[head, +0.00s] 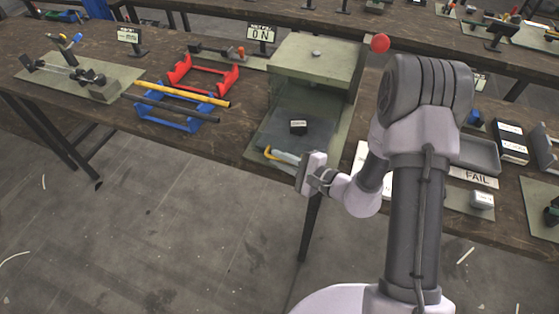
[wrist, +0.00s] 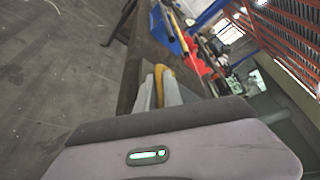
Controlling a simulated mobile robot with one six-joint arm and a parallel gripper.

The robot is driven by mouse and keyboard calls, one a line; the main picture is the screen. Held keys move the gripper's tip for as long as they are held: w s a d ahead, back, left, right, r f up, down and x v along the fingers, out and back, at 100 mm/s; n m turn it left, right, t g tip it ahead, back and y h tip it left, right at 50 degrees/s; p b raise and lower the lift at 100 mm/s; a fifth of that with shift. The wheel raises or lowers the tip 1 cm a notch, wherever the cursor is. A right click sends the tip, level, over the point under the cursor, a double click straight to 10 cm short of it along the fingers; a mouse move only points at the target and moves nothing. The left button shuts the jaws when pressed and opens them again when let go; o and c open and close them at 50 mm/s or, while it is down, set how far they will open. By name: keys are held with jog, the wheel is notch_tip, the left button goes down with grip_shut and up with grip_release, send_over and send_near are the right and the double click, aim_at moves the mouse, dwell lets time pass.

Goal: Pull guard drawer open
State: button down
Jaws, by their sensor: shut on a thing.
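The rivet press (head: 315,60) is a grey-green box-like frame on the table, with a red ball (head: 380,42) at its top right corner. The guard drawer (head: 310,107) is a dark grey panel low at its front, with a yellow handle (head: 268,153) near the table's front edge. My gripper (head: 278,155) is at that handle, shut on it. In the wrist view the yellow handle (wrist: 160,78) shows between my pale fingertips. A small black block with a white label (head: 298,127) is at the drawer. My fingers hide part of the handle.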

jog(key=c, duration=1.8)
grip_release()
jog(key=shift+o, duration=0.2)
jog(key=p+v, duration=0.3)
jog(key=v, duration=1.4)
jog(key=shift+s+d, duration=0.15)
